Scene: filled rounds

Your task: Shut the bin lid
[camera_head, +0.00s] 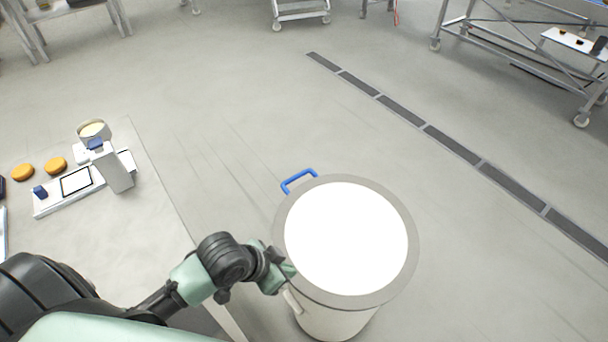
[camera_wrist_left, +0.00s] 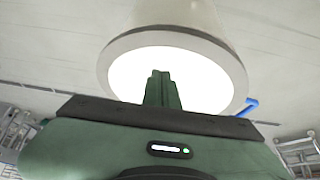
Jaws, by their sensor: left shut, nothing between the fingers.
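The bin (camera_head: 333,322) is a pale round cylinder standing on the floor right of the table. Its lid (camera_head: 405,240) shows as a grey ring around a bright white disc, and it looks to lie flat across the top; I cannot tell whether a small gap is left under it. A blue handle (camera_head: 298,178) sticks out at the far left of the rim. My left gripper (camera_head: 289,270) is shut and empty at the near left edge of the lid; contact is unclear. In the left wrist view its closed fingers (camera_wrist_left: 161,88) overlap the lid (camera_wrist_left: 232,68), with the blue handle (camera_wrist_left: 248,107) to the right.
The table (camera_head: 150,225) on the left holds a white scale-like device (camera_head: 75,183), a cup (camera_head: 93,131) and two orange rounds (camera_head: 55,165). Carts (camera_head: 300,12) stand far back. The floor behind and right of the bin is clear, with a dark drain strip (camera_head: 450,144).

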